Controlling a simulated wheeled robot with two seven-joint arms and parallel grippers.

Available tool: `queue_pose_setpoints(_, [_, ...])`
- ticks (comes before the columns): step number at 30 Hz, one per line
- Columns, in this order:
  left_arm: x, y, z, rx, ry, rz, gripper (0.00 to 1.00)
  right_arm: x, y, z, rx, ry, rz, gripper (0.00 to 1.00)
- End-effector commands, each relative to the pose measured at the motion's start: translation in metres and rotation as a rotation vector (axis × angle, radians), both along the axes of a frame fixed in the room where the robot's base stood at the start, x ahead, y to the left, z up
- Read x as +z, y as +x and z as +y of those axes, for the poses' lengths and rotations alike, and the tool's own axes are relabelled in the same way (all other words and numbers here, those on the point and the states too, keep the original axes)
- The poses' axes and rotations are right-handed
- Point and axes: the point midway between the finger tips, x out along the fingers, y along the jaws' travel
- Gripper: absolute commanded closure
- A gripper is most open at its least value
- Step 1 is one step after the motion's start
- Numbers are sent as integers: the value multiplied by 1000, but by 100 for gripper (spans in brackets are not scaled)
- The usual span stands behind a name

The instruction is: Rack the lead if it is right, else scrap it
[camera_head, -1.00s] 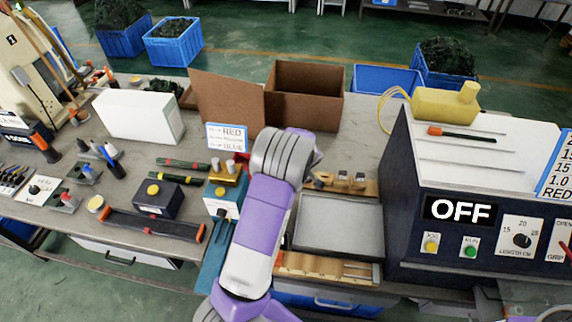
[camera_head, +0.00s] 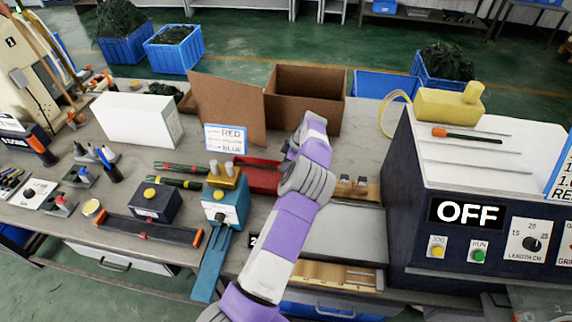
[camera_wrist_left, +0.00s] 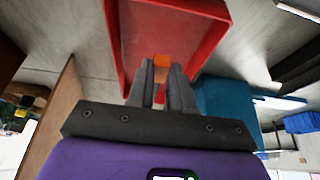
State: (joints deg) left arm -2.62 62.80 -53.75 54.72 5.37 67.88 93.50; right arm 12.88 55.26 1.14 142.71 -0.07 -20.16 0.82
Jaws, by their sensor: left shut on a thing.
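My left arm reaches up the middle of the head view, and its wrist hides the gripper there. In the left wrist view my left gripper (camera_wrist_left: 160,88) is shut on a small orange piece (camera_wrist_left: 161,62). The rest of that piece is hidden, so I cannot tell whether it is the lead's end. The fingers are over or at a red tray (camera_wrist_left: 118,50), at what height I cannot tell. The red tray also shows in the head view (camera_head: 258,178), left of my wrist. My right gripper is not in view.
A teal device (camera_head: 228,203) with brass parts stands left of my arm. A RED/BLUE sign (camera_head: 225,139) stands behind it. A grey tray (camera_head: 345,232) and a wooden rack (camera_head: 310,275) lie right of my arm. The dark machine (camera_head: 455,235) reading OFF blocks the right.

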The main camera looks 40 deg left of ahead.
Motion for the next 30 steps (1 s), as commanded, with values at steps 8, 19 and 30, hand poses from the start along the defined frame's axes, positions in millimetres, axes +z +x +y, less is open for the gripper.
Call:
queue_pose_setpoints(8, [-7,1,-2,0,3,1,100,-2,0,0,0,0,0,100])
queue_pose_setpoints(19, [-47,1,-2,-1,2,2,100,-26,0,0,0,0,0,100])
queue_pose_setpoints(30, [-66,1,-1,0,4,1,100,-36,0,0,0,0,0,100])
